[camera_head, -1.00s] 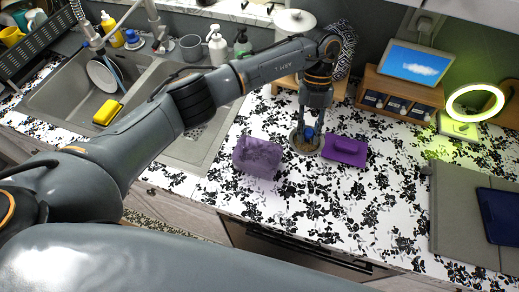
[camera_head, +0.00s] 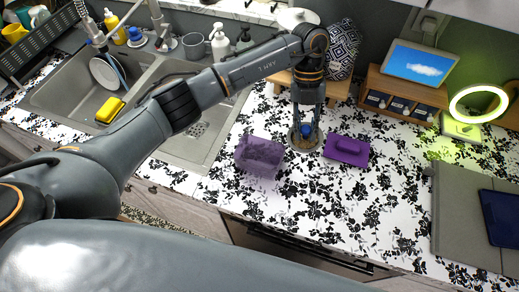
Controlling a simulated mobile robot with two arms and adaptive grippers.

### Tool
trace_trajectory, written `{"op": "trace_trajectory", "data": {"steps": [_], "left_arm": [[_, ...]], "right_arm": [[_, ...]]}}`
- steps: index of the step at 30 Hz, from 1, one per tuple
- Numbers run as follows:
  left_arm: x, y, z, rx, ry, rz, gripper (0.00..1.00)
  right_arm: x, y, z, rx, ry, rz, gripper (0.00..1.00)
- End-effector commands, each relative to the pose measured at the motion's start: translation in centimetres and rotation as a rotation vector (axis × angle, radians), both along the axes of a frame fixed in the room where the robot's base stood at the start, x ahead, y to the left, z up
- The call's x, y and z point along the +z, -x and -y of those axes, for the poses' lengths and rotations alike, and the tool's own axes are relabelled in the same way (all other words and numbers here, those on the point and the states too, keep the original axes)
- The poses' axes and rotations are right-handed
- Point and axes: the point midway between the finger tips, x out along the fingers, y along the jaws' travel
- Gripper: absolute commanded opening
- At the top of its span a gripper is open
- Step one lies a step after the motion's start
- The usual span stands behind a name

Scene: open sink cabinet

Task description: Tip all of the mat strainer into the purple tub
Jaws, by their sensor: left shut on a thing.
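The purple tub (camera_head: 259,157) is see-through and stands upright on the floral counter, right of the sink. The strainer (camera_head: 304,145) is a small round vessel with a brownish inside, just right of the tub. My left gripper (camera_head: 306,127) points down at the strainer and is shut on it, with a blue bit showing between the fingers. The fingers and the blue bit hide part of its inside. The strainer looks about upright; I cannot tell if it touches the counter. My right gripper is not in view.
A purple block-like thing with a raised top (camera_head: 346,151) lies close to the right of the strainer. A wooden shelf with a tablet (camera_head: 417,64) stands behind. The double sink (camera_head: 75,85) is at left. The counter in front of the tub is clear.

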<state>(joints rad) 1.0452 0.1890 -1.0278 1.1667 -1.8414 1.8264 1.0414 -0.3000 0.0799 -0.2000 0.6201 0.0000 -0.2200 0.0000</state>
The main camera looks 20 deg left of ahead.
Motion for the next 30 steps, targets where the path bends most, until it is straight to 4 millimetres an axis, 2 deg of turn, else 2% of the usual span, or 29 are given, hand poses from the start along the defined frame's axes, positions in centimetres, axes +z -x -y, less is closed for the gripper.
{"op": "trace_trajectory", "data": {"steps": [30], "left_arm": [[1.0, 0.9, -1.7, 0.000, 0.124, 0.060, 0.00]], "right_arm": [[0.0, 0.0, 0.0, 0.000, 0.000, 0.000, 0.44]]}}
